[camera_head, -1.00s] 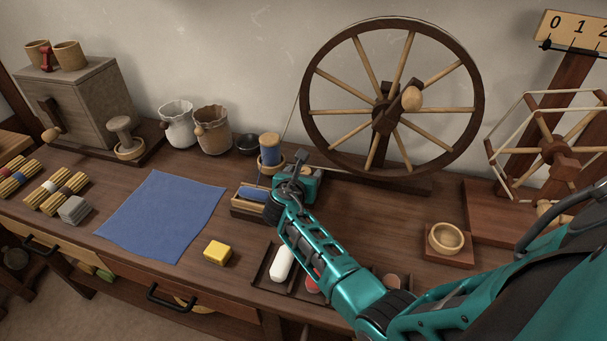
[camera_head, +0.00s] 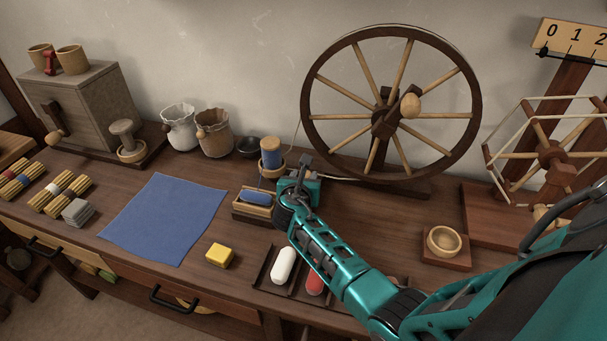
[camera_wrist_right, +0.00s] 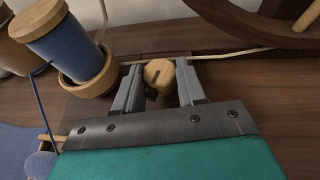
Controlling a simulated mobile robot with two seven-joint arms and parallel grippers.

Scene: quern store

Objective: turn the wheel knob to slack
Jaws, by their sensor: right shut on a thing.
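The knob (camera_wrist_right: 158,74) is a small pale wooden piece with a dark mark on its face. It shows in the right wrist view on a wooden base behind the table's front area, beside the blue spool. My right gripper (camera_wrist_right: 157,85) is shut on it, one grey finger on each side. In the head view my right gripper (camera_head: 300,168) hides the knob, to the left of the foot of the big spoked wheel (camera_head: 312,120). The wheel's own round handle (camera_head: 410,106) stands free. My left gripper is out of view.
A blue spool (camera_head: 271,155) in a wooden cup stands close left of the gripper, with a cord near it. A wooden box with a blue shuttle (camera_head: 256,198) is just in front.

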